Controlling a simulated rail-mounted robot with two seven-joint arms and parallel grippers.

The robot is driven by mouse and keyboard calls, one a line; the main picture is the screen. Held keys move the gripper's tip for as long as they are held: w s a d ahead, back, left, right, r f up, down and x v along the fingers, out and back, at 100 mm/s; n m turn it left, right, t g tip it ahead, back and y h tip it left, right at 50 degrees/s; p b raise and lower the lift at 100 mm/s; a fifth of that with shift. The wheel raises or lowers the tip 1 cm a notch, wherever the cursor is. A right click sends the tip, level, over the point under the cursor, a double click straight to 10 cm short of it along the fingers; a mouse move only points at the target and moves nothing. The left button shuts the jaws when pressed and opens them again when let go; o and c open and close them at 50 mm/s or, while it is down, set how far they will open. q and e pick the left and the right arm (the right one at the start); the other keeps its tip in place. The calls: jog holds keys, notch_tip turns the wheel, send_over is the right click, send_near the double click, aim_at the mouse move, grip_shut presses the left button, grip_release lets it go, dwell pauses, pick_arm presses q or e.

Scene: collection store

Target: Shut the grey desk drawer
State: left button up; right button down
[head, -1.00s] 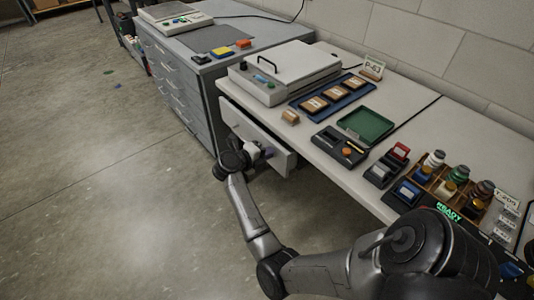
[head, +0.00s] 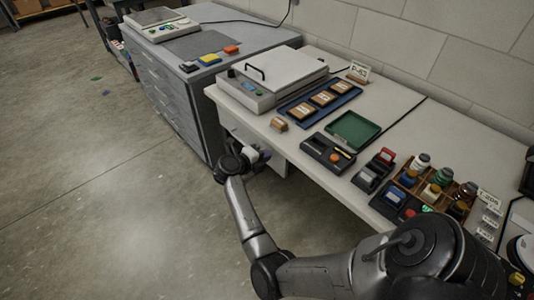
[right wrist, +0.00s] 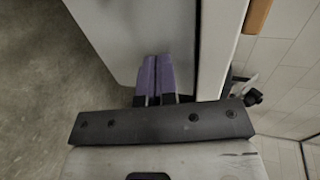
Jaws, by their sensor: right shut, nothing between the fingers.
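The grey desk drawer (head: 279,164) sits under the near edge of the pale desk (head: 325,165), toward its left end. Its front shows just below the desktop, close to the edge; whether a small gap remains I cannot tell. My right gripper (head: 264,155) is at the drawer front, with its arm partly covering it. In the right wrist view the drawer's grey front (right wrist: 120,35) lies ahead of the purple fingertips (right wrist: 155,75), which are together and empty. They look against or very near the panel. My left gripper is not in view.
A grey drawer cabinet (head: 170,85) stands left of the desk. The floor in front is clear.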

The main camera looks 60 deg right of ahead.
jog(key=f+p+v, duration=0.1)
jog(key=p+v, duration=0.2)
jog(key=v, duration=1)
jog(key=shift+a, duration=0.2)
jog(key=shift+w, duration=0.2)
